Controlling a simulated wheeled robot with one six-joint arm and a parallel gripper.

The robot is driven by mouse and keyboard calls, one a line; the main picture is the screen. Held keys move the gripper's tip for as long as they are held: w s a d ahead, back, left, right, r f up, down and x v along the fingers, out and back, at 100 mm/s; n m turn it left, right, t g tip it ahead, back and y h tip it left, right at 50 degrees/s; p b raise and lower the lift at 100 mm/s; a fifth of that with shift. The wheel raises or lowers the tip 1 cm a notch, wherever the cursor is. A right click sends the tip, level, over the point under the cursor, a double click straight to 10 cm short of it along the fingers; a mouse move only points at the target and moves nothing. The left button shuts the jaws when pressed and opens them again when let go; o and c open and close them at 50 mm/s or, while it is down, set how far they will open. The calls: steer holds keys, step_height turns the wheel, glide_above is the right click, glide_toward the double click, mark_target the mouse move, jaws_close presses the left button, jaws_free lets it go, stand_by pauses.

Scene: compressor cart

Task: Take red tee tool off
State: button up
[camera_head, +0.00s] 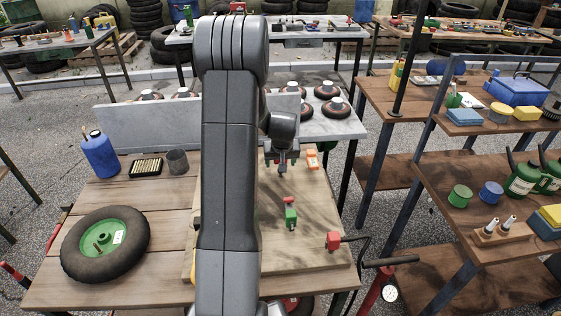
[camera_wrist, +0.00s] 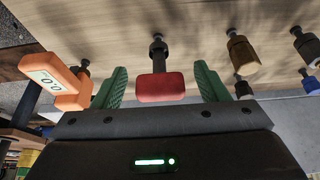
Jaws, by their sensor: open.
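The red tee tool (camera_wrist: 161,86) shows in the wrist view as a red crossbar handle on a dark shaft, at a wooden board. My gripper (camera_wrist: 160,88) is open, with one green finger on each side of the red handle. A gap shows between the handle and each finger, and nothing is gripped. In the head view my gripper (camera_head: 282,167) is over the far part of the board on the workbench.
An orange gauge (camera_wrist: 62,82) stands close beside one finger; a brown-handled tool (camera_wrist: 241,55) stands on the other side. A green tool (camera_head: 290,215) and red block (camera_head: 333,241) are on the board's nearer part. A wheel (camera_head: 105,244) lies left. A grey panel (camera_head: 135,122) stands behind.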

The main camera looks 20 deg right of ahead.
steer(key=c, duration=1)
steer(key=shift+r, duration=0.1)
step_height(320, 180, up, 15)
steer(key=shift+f+p, duration=0.1)
steer(key=shift+p, duration=0.95)
